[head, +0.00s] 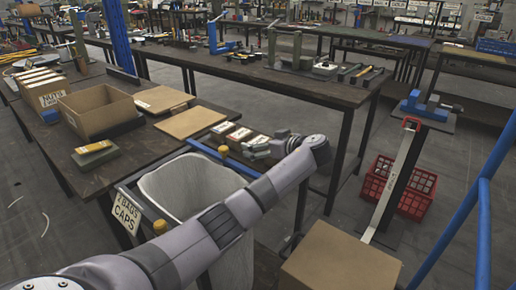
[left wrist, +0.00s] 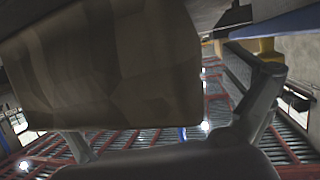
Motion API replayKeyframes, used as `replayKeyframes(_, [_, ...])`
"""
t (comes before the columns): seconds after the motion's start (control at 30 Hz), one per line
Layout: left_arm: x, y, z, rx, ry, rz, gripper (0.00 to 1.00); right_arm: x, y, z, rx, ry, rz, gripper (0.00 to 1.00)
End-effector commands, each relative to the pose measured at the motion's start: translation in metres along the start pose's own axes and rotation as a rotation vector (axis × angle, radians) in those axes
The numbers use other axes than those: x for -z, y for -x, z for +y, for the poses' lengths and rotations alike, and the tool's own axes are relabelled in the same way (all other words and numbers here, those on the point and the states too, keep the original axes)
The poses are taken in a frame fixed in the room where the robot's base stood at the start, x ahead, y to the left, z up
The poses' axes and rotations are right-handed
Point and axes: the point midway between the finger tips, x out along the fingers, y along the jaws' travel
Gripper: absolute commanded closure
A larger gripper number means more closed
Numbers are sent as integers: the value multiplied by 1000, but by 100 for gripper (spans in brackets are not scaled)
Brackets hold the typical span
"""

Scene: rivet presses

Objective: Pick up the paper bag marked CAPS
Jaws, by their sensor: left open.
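A white sign (head: 126,212) reading "2 BAGS" and "CAPS" hangs at the left of a big grey-white open container (head: 185,187). Small brown packs with pale labels (head: 238,134) stand in a row behind the container; their labels are too small to read, so I cannot tell which is marked CAPS. My left gripper (head: 259,149) is at the right end of this row. In the left wrist view a brown, creased, paper-like thing (left wrist: 115,65) fills the upper left, near the spread fingers of my open left gripper (left wrist: 170,130). My right gripper is not in view.
An open cardboard box (head: 95,112) and a carton marked NUTS (head: 50,92) stand on the left table. A brown box (head: 340,264) is at the front right. A red crate (head: 398,188) stands on the floor. Blue rails (head: 484,225) rise at the right.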

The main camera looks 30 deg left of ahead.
Motion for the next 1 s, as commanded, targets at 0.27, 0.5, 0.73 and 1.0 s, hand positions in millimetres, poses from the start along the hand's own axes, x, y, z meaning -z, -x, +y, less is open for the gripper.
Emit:
replayKeyframes(0.27, [0,-5,0,-1,-1,0,1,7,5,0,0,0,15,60])
replayKeyframes(0.5, [0,-5,0,-1,-1,0,17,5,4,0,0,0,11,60])
replayKeyframes(0.73, [0,-5,0,-1,-1,0,32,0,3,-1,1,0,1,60])
replayKeyframes(1.0, [-1,-5,0,-1,-1,0,50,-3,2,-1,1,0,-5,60])
